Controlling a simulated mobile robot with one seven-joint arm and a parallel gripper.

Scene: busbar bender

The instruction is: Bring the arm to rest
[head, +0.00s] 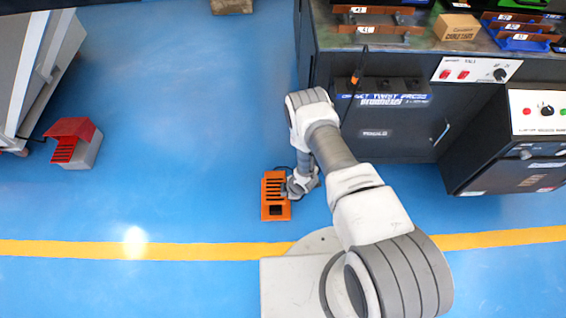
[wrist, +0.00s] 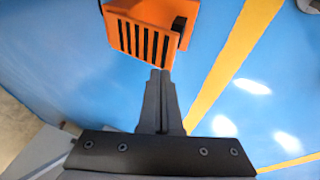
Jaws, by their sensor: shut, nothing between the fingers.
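My gripper (wrist: 160,74) is shut and empty in the wrist view, its two dark fingers together. Just beyond the fingertips is an orange slotted box (wrist: 145,38), which looks like a foot pedal, on the blue floor. The head view shows the same orange pedal (head: 273,197) beside my wrist. There my arm reaches out and folds down, with its end low near the pedal; the fingers are hard to make out. Whether the fingertips touch the pedal I cannot tell.
A dark machine cabinet (head: 380,131) with a panel and bins on top stands right of my arm. A second dark control cabinet (head: 535,140) is at far right. A red-topped pedal (head: 72,140) and a grey machine (head: 42,70) are at left. The blue floor between is clear.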

